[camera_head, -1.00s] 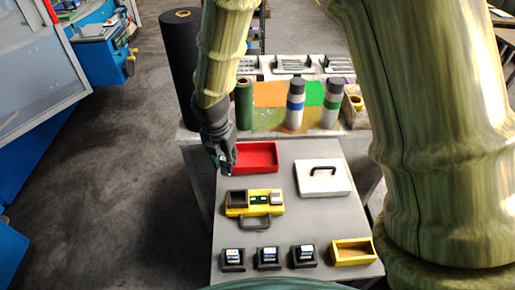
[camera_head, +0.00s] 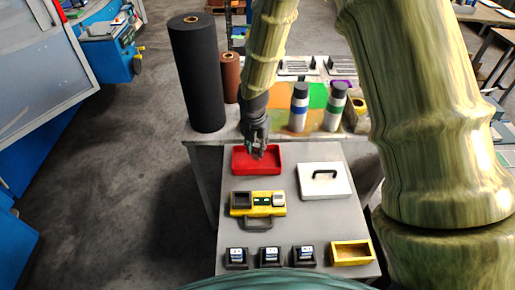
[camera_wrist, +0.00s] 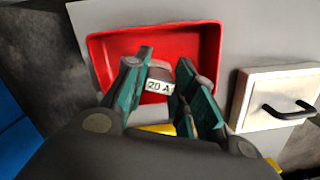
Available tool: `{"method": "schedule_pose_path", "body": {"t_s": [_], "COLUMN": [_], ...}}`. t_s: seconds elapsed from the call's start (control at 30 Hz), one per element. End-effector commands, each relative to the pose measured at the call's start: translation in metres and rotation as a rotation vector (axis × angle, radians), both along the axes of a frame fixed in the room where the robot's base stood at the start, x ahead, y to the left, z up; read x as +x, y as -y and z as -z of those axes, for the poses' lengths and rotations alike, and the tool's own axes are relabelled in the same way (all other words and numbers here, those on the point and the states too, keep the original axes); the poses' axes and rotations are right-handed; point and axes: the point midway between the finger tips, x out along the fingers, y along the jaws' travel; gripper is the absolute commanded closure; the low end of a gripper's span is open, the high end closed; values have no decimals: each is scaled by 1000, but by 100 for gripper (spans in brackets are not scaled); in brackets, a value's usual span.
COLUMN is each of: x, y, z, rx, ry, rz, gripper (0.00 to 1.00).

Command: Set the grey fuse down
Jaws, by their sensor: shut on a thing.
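The grey fuse (camera_wrist: 160,75), with a "20 A" label, is between the fingers of my gripper (camera_wrist: 160,98) in the wrist view. The fingers are shut on it. In the head view my gripper (camera_head: 258,152) points down over the red tray (camera_head: 240,169), and the fuse is too small to make out there. In the wrist view the open red tray (camera_wrist: 98,55) lies behind the fuse. I cannot tell how high the fuse is above the tray floor.
A white box with a black handle (camera_head: 335,186) stands right of the tray. A yellow device (camera_head: 241,212) lies in front. Several black holders (camera_head: 270,263) and a yellow bin (camera_head: 351,262) line the near edge. Bottles (camera_head: 299,110) and a black roll (camera_head: 197,80) stand behind.

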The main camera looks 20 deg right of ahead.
Motion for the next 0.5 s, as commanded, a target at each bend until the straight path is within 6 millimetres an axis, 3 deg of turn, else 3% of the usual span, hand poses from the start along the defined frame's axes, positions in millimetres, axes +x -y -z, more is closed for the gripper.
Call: {"method": "schedule_pose_path", "body": {"t_s": [0.2, 0.5], "x": [0, 0], "y": [0, 0], "z": [18, 21], "rx": [-2, 0], "ry": [-1, 0], "rz": [0, 0], "gripper": [98, 98]}}
